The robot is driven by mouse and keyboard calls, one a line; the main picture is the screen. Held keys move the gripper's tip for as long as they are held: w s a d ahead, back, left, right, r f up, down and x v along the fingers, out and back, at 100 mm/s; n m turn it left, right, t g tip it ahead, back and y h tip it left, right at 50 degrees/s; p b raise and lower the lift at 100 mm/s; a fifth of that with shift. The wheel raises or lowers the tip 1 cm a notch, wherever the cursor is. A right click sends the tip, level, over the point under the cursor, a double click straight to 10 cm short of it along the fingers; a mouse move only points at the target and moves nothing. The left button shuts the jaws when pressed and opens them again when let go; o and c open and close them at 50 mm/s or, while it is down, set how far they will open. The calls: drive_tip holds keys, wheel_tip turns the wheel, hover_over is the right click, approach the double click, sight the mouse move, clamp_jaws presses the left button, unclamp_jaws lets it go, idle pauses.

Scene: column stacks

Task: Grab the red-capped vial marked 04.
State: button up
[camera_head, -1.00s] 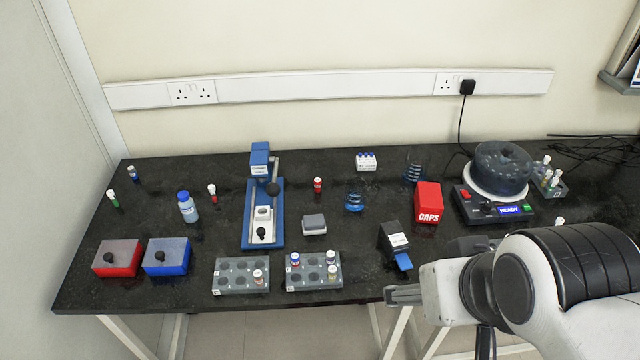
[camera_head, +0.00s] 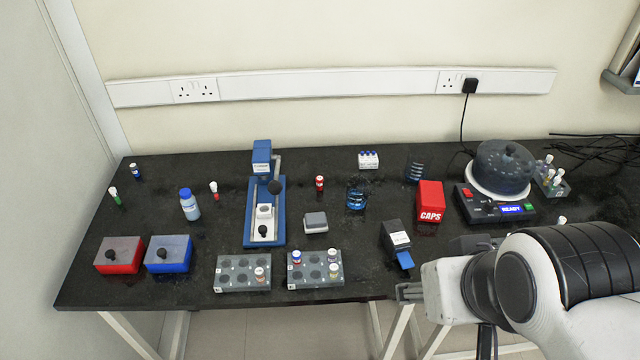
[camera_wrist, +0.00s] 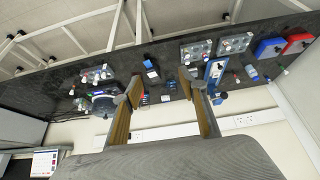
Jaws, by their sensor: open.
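A small vial with a red top and a pale label band (camera_head: 320,183) stands upright on the black bench, right of the blue press; its number is too small to read. A second small vial with a white top and red body (camera_head: 213,190) stands left of the press. My gripper (camera_head: 408,292) is at the bench's front edge, well to the front right of the red-topped vial. In the wrist view my gripper (camera_wrist: 160,84) is open, with its two fingers apart and nothing seen held between them. I cannot make out the red-topped vial there.
Two grey racks (camera_head: 240,286) with several vials stand at the front. The blue press (camera_head: 281,238), a grey block (camera_head: 316,222), a black dispenser (camera_head: 396,238) and a red CAPS box (camera_head: 430,203) surround the middle. A domed machine (camera_head: 503,170) stands at right.

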drive_tip(key=shift+w, duration=0.1)
idle(0.3)
drive_tip(key=n+t+y, duration=0.2)
drive_tip(key=t+y, duration=0.1)
drive_tip(key=t, duration=0.5)
hover_over(320, 184)
drive_tip(key=s, duration=0.3)
wheel_tip(320, 184, down, 20)
drive_tip(key=shift+d+r, duration=0.2)
drive_tip(key=shift+d, duration=0.2)
drive_tip(key=shift+f, duration=1.75)
